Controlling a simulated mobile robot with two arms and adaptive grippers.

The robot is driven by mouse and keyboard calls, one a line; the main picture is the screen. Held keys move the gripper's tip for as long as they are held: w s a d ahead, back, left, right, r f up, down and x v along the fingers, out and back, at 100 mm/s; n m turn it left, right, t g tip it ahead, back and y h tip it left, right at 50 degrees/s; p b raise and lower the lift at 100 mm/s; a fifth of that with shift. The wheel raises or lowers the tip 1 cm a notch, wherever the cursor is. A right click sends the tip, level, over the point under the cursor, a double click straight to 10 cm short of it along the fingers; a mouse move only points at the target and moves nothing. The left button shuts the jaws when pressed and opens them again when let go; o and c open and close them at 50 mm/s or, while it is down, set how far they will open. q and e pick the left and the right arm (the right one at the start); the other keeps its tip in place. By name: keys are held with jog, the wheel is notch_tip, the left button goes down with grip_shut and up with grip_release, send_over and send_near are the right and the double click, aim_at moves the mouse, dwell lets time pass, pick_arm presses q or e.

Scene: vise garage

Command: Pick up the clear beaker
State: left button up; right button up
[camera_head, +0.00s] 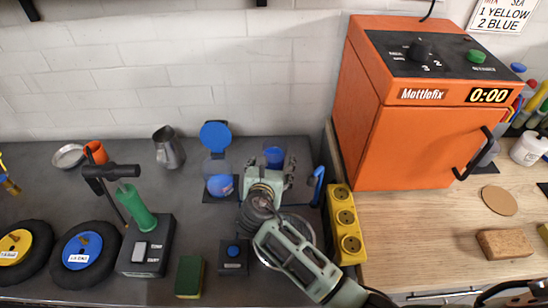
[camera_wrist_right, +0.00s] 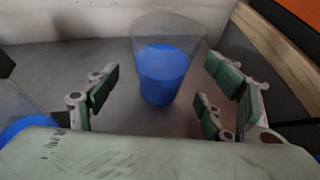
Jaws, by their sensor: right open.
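A clear beaker with blue contents (camera_head: 273,157) stands upright at the back of the dark workbench, close to the white brick wall. In the right wrist view the clear beaker (camera_wrist_right: 165,72) is between the two finger pairs in the picture, with gaps on both sides. My right gripper (camera_head: 268,174) reaches in from the lower right, just in front of the beaker. It also shows in the right wrist view (camera_wrist_right: 163,88), with its green-padded fingers wide apart and empty. The beaker's lower part is partly hidden by the gripper in the head view. My left gripper is not in view.
A clear vessel with blue contents (camera_head: 221,184) stands left of the gripper. An orange oven (camera_head: 400,130) stands on the wooden counter (camera_head: 430,230) at the right. A yellow socket strip (camera_head: 346,223) lies along the bench edge. A metal jug (camera_head: 168,148) stands farther left.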

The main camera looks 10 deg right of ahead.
jog(key=shift+x, duration=1.2)
jog(key=c, duration=1.5)
